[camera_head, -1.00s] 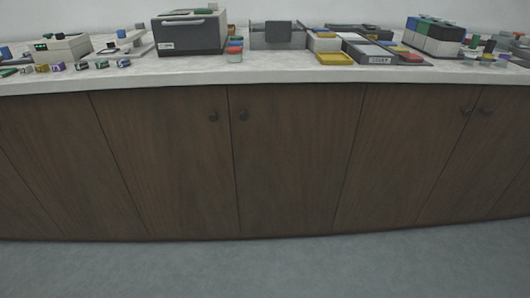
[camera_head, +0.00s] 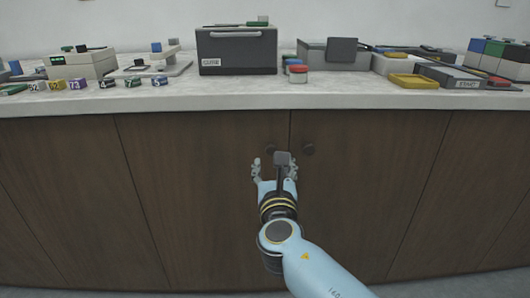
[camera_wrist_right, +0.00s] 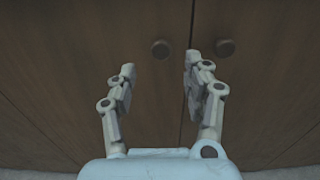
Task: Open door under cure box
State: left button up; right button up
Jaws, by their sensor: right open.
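The cure box (camera_head: 236,66) is a dark box with a light bar handle and a label, standing on the counter. The door is shut. My left gripper is not in view.
A neighbouring door's knob (camera_head: 308,149) sits close to the right, across a narrow seam. The pale counter edge (camera_head: 200,101) runs above the doors. A red-topped container (camera_head: 298,74), a grey device (camera_head: 334,56) and a yellow tray (camera_head: 414,81) stand on the counter.

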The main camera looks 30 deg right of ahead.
aim_at(272, 150)
jog(key=x, duration=0.7)
jog(key=shift+w+d, duration=0.1)
jog(key=shift+d, duration=0.1)
grip_shut()
